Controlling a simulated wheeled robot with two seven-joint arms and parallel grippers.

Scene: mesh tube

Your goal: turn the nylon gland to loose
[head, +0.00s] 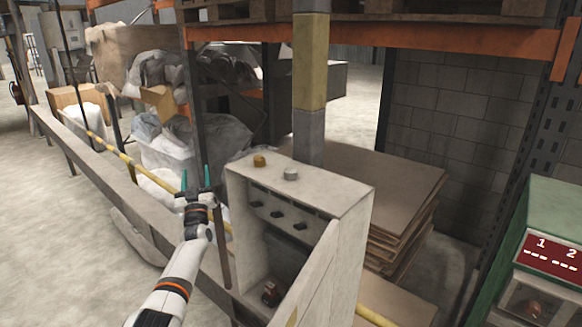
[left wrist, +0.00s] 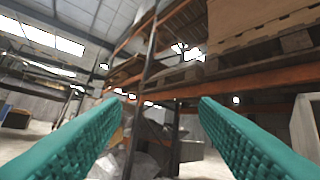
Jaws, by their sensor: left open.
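A pale grey gland (head: 291,174), likely the nylon one, stands on top of a grey box (head: 350,200). A brass-coloured gland (head: 259,160) stands to its left on the same top. From here I cannot tell how tight either one is. My left gripper (head: 195,178) is left of the box, apart from both glands, with its teal fingers pointing up. In the left wrist view its fingers (left wrist: 160,115) are spread with nothing held between them, and neither gland shows there. My right gripper is not in view.
A grey and yellow post (head: 309,90) rises behind the box. Stacked brown sheets (head: 400,215) lie behind right. A yellow rail (head: 130,165) runs at left near bagged bins. A green cabinet (head: 555,225) with a red display stands at right. Dark knobs (head: 277,214) line the box's open front.

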